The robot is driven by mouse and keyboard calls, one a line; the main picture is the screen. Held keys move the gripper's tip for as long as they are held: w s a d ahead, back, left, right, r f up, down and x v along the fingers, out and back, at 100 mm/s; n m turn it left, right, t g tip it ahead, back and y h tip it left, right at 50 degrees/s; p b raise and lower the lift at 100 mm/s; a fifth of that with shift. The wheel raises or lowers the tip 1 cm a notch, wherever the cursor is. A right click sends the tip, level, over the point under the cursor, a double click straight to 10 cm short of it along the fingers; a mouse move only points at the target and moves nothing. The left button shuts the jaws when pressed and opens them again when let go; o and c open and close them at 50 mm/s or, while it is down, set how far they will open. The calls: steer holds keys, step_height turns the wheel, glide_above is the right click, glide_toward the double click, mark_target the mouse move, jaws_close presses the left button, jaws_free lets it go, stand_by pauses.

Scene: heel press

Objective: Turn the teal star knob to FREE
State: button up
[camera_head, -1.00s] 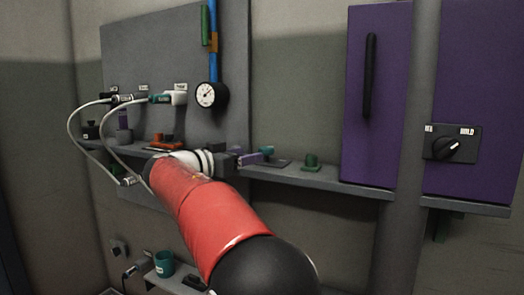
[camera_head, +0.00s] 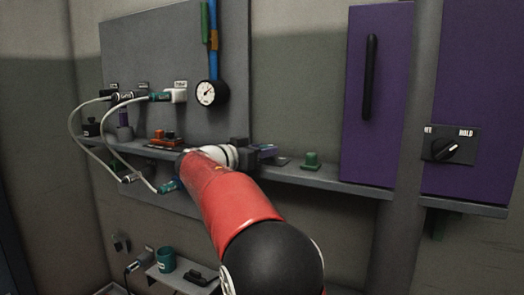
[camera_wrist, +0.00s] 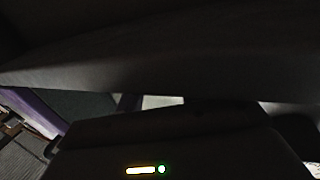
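I cannot make out a teal star knob for certain in either view. A small teal-green piece (camera_head: 311,161) sits on the wall shelf, right of my gripper; its shape is too small to tell. A black rotary knob (camera_head: 445,149) is on a dark plate on the right purple panel, with a HOLD label at its upper right and a partly readable label at its upper left. My gripper (camera_head: 246,152) is at the shelf, beside a small purple and dark object (camera_head: 265,151). Its fingers are not clear. The wrist view is mostly dark, filled by close dark surfaces.
A gauge (camera_head: 206,93) hangs below a blue pipe. White cables (camera_head: 78,125) loop at the left. A purple door with a black handle (camera_head: 370,77) stands above the shelf (camera_head: 340,181). A teal mug (camera_head: 165,259) is on a lower ledge.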

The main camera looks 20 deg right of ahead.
jaws_close()
steer(key=shift+f, duration=0.1)
